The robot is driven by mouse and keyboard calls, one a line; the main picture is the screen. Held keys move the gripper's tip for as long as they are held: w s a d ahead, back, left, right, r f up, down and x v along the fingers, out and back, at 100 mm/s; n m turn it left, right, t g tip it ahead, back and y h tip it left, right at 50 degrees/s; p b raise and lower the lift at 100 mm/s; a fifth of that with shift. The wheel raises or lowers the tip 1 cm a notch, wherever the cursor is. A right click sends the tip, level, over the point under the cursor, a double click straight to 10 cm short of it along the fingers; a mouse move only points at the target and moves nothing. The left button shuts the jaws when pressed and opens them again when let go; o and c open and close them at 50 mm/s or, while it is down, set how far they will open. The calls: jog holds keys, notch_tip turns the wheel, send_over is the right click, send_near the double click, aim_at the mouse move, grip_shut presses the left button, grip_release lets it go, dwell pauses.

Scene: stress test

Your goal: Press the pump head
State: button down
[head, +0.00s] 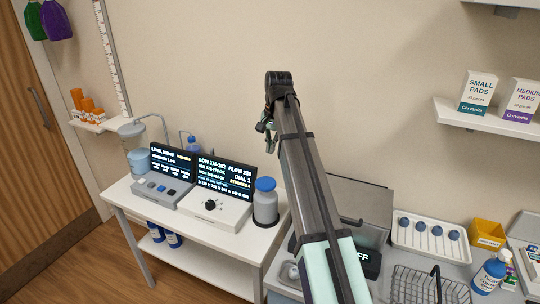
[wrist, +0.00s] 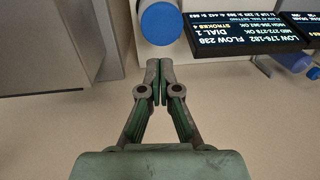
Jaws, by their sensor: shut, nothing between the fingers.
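The pump head looks to be the round blue top (head: 265,184) of a grey cylinder (head: 265,208) at the right end of the white cart. In the wrist view the blue top (wrist: 161,24) shows at the upper edge, partly cut off. My gripper (head: 268,137) is raised above the cart, near the wall in the picture. In the wrist view my gripper (wrist: 153,66) has its fingertips together with nothing between them. The tips appear just below the blue top in that picture, apart from it. The distance between them is hard to tell.
A control box with a dial (head: 212,208) and a lit display (head: 225,174) stands left of the cylinder. Another box (head: 162,190) and a clear vessel (head: 137,160) are further left. A wire basket (head: 425,288) and a tray (head: 430,240) lie on the right counter.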

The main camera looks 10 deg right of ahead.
aim_at(268, 182)
jog(key=f+p, duration=0.1)
jog(key=f, duration=0.3)
jog(key=f+p, duration=0.1)
jog(key=f, duration=0.3)
jog(key=a+f+p, duration=0.1)
jog(key=f, duration=0.3)
jog(key=shift+w+f+p, duration=0.25)
jog(key=shift+f+p, duration=0.05)
jog(key=shift+p, duration=0.1)
jog(key=shift+f, duration=0.1)
notch_tip(268, 182, down, 4)
jog(key=shift+r+b, duration=0.2)
jog(key=shift+b, duration=0.5)
notch_tip(268, 182, up, 5)
jog(key=p, duration=0.3)
jog(key=shift+s+d+r+p, duration=0.1)
jog(key=shift+s+d+p, duration=0.05)
jog(key=shift+p, duration=0.2)
jog(key=shift+d+r+b, duration=0.1)
jog(key=shift+r+b, duration=0.2)
jog(key=shift+b, duration=0.6)
notch_tip(268, 182, up, 8)
jog(key=b, duration=0.2)
jog(key=shift+s+d+r, duration=0.2)
jog(key=shift+d, duration=0.15)
